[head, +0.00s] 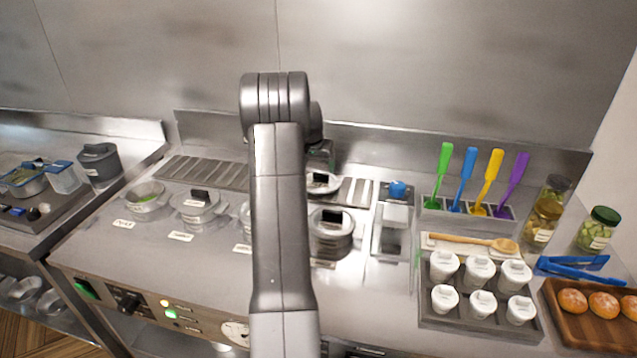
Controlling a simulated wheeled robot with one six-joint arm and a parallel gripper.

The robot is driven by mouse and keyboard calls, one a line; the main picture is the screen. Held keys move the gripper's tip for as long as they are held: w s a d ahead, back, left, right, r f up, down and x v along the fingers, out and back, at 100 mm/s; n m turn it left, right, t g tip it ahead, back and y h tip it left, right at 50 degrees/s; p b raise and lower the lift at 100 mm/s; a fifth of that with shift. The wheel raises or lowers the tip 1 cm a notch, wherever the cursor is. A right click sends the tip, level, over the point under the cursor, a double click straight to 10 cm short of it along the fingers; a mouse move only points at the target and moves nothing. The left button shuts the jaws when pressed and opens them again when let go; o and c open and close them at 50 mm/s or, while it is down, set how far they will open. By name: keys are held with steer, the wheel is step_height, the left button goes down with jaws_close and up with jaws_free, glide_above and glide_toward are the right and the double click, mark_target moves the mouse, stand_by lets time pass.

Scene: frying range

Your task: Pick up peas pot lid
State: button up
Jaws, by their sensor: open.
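An open pot (146,197) with green contents, which look like peas, sits in the range at the left, with a small label in front that is too small to read surely. Next to it is a pot under a clear lid (200,198) with a dark handle. Two more dark-handled lids are right of my arm, one at the front (331,222) and one behind (321,182). Which lid is the peas pot's I cannot tell. My gripper (320,155) shows only as a dark part beside my arm, above the rear lid. Its fingertips are mostly hidden; it is open.
My arm hides the middle of the range and part of another pot. A slatted grate (205,171) lies behind the pots. Right are a rack of coloured utensils (466,207), a tray of white-lidded cups (482,328) and a wooden board with buns (570,338).

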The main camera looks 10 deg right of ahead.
mark_target(321, 174)
steer(key=f, duration=0.1)
steer(key=w+d+f, duration=0.1)
steer(key=f+p, duration=0.1)
steer(key=shift+w+d, duration=0.3)
steer(key=shift+d, duration=0.1)
steer(key=shift+w+f, duration=0.2)
steer(key=shift+f, duration=0.4)
steer(key=shift+c, duration=0.2)
steer(key=c, duration=1.1)
